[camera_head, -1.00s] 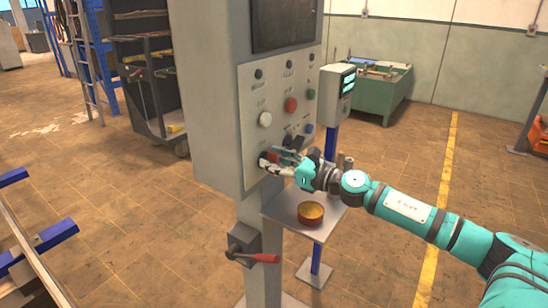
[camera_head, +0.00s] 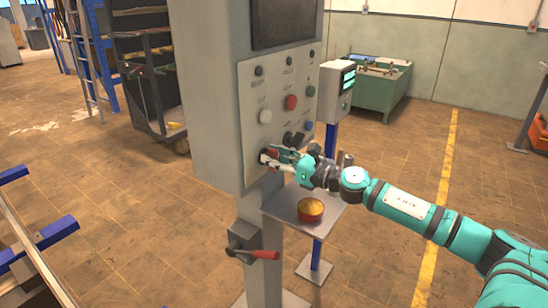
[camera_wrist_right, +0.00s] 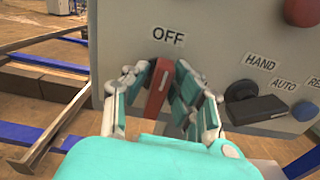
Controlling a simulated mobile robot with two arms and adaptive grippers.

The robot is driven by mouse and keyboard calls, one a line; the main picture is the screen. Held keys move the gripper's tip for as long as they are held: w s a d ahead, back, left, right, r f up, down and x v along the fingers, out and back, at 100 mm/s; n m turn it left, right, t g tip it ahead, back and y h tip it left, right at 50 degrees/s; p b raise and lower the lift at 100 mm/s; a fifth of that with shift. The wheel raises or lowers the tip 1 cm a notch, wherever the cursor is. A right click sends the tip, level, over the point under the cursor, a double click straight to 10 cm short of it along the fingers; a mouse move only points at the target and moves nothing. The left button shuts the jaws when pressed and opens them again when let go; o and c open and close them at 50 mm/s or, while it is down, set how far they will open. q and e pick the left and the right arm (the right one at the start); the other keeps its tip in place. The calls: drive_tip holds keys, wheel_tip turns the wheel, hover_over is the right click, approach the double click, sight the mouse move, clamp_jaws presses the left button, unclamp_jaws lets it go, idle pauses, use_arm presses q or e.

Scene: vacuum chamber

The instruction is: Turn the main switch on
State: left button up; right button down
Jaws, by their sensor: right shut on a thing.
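The main switch is a red handle (camera_wrist_right: 158,90) with a white line on its end, low on the grey control panel (camera_head: 250,100). The word OFF is printed above it in the right wrist view. My right gripper (camera_wrist_right: 160,80) is shut on the red handle, with fingers on both its left and right sides. In the head view my right gripper (camera_head: 271,158) is at the lower left corner of the panel, with a bit of the red handle showing between its fingers. The handle's base is mostly hidden. My left gripper is not in view.
A black selector (camera_wrist_right: 255,107) marked HAND and AUTO sits right of the switch. A red button (camera_head: 291,102) and a white button (camera_head: 265,117) are above.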

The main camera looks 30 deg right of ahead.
drive_tip(key=m, duration=0.2)
drive_tip(key=m+p, duration=0.1)
drive_tip(key=m, duration=0.1)
drive_tip(key=shift+w+d+m, duration=0.1)
drive_tip(key=shift+d+m, duration=0.1)
drive_tip(key=shift+m, duration=0.2)
drive_tip(key=m+p, duration=0.2)
drive_tip(key=m, duration=0.1)
drive_tip(key=shift+d+m, duration=0.15)
drive_tip(key=shift+m, duration=0.15)
drive_tip(key=m+p, duration=0.2)
drive_tip(key=m, duration=0.2)
drive_tip(key=shift+w+f, duration=0.1)
drive_tip(key=shift+d+f+m+p, duration=0.15)
drive_tip(key=shift+m+p, duration=0.45)
drive_tip(key=shift+m, duration=0.6)
drive_tip(key=shift+a+f+m+p, duration=0.15)
drive_tip(key=shift+m+p, duration=0.4)
drive_tip(key=shift+m, duration=0.65)
drive_tip(key=shift+d, duration=0.1)
drive_tip(key=c, duration=1.3)
unclamp_jaws()
